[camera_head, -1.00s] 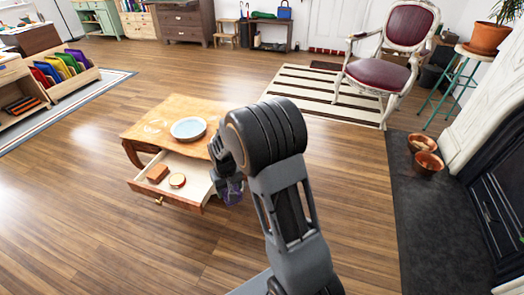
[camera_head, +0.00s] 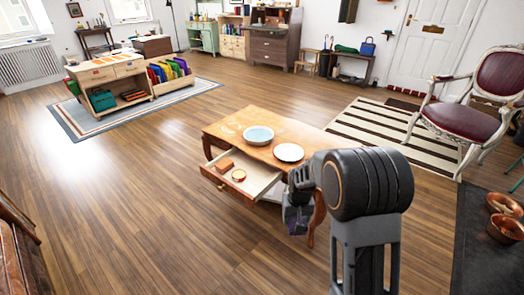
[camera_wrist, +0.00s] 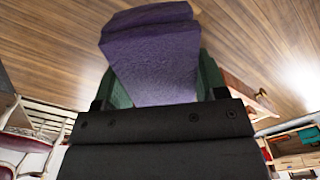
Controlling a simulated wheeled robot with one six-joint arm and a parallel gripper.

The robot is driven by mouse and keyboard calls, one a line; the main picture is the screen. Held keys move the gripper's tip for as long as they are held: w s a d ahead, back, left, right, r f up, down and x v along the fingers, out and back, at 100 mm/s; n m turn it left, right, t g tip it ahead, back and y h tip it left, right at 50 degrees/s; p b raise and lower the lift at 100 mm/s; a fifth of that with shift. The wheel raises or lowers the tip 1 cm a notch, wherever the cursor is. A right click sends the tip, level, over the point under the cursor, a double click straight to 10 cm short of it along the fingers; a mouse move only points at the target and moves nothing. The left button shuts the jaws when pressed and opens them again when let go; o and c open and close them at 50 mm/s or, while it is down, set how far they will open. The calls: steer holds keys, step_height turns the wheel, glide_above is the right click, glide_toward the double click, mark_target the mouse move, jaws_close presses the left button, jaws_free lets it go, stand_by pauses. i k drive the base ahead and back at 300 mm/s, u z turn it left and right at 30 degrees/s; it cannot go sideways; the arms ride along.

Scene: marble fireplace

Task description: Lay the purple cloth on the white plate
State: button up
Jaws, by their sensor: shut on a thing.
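My gripper (camera_head: 296,220) hangs beside the front right of the wooden table, lower than its top. It is shut on the purple cloth (camera_wrist: 150,65), which sticks out folded beyond the fingers in the wrist view. In the head view only a small dark purple part of the cloth shows. The white plate (camera_head: 289,152) lies flat on the right part of the table (camera_head: 238,124), beyond and above my gripper, and looks empty. My arm covers the table's right front corner.
A pale blue bowl (camera_head: 258,134) stands left of the plate. The table's drawer (camera_head: 214,180) is pulled out at the front, with a brown block (camera_head: 225,165) and a round tin (camera_head: 238,175) inside. The floor to the left is clear. A red chair (camera_head: 474,110) stands at right.

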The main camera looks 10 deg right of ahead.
mark_target(285, 152)
steer(key=u, duration=0.7)
steer(key=i, duration=1.3)
steer(key=z, duration=0.2)
